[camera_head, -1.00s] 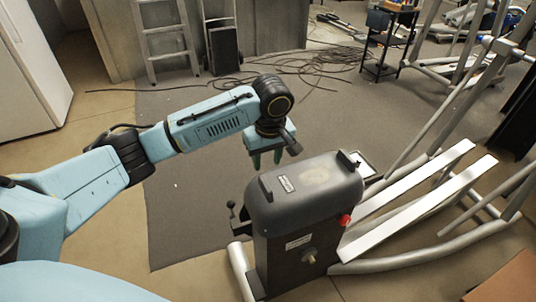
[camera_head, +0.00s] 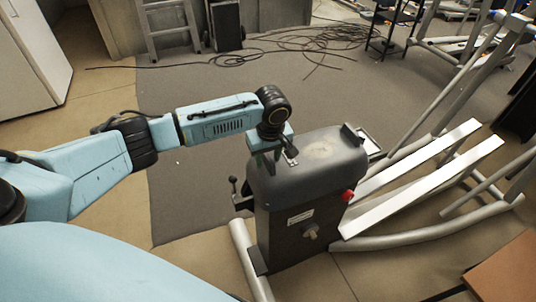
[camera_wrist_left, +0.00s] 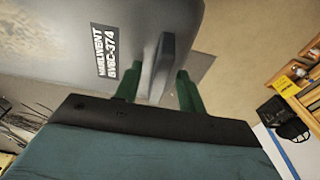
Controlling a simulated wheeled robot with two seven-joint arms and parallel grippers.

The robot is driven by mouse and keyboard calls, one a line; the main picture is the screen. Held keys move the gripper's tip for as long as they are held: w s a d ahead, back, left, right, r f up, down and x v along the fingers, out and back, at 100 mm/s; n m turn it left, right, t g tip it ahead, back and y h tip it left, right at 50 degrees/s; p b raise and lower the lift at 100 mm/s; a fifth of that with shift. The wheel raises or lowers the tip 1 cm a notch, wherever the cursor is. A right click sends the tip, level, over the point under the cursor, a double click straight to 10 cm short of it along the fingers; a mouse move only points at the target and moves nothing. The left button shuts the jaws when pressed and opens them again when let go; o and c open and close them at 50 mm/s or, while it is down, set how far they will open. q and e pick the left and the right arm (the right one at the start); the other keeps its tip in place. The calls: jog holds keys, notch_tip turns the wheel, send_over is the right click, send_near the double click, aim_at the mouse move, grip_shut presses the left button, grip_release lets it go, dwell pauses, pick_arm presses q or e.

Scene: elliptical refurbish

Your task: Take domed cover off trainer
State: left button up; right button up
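The dark grey domed cover (camera_head: 318,165) sits on top of the trainer's black body (camera_head: 290,238). It has an upright tab handle at each end; the far-right one (camera_head: 352,134) is clear of my arm. My left gripper (camera_head: 266,158) is at the cover's left end. In the left wrist view, the gripper's green fingers (camera_wrist_left: 158,92) are spread apart, with the cover's near handle (camera_wrist_left: 160,66) between them and a gap visible at the right finger. The cover's label (camera_wrist_left: 104,50) shows there too. My right gripper is in neither view.
A red knob (camera_head: 347,196) is on the trainer's side, and a small lever (camera_head: 234,188) sticks out at its left. White pedal rails (camera_head: 420,180) extend right. Cables (camera_head: 300,42) lie on the far floor. The grey mat (camera_head: 190,170) left of the trainer is clear.

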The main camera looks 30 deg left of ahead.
pick_arm(q)
grip_shut()
dwell(0.4)
